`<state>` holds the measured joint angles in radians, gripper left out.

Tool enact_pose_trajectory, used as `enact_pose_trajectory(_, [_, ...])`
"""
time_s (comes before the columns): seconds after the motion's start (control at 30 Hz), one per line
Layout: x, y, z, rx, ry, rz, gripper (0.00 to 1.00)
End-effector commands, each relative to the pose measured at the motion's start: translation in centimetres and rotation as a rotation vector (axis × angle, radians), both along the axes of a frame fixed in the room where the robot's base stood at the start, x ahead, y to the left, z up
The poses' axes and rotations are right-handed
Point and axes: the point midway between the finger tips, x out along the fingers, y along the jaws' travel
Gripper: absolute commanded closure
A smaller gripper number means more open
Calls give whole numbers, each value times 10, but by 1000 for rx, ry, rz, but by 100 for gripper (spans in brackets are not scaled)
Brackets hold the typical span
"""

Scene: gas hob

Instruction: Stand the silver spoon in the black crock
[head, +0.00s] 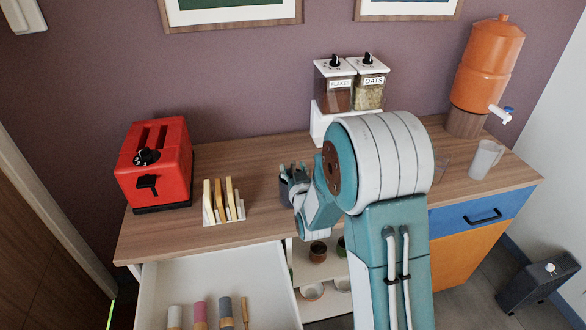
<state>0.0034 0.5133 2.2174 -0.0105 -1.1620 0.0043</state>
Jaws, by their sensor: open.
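I cannot pick out the silver spoon. My arm fills the middle of the head view, and its wrist is close beside the dark container in the picture.
A red toaster (155,166) and toast rack (221,204) stand left on the counter (250,155). Cereal dispensers (350,84) are behind my arm. An open drawer (212,275) holds several cylinders and a thin wooden piece.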

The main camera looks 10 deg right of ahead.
Motion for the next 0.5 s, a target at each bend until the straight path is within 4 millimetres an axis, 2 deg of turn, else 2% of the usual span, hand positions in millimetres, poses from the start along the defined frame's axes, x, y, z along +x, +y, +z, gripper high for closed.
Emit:
enact_pose_trajectory(0.17, [-10, 0, 0, 0, 1, 0, 40])
enact_pose_trajectory(0.5, [-64, 0, -1, -1, 2, 0, 40])
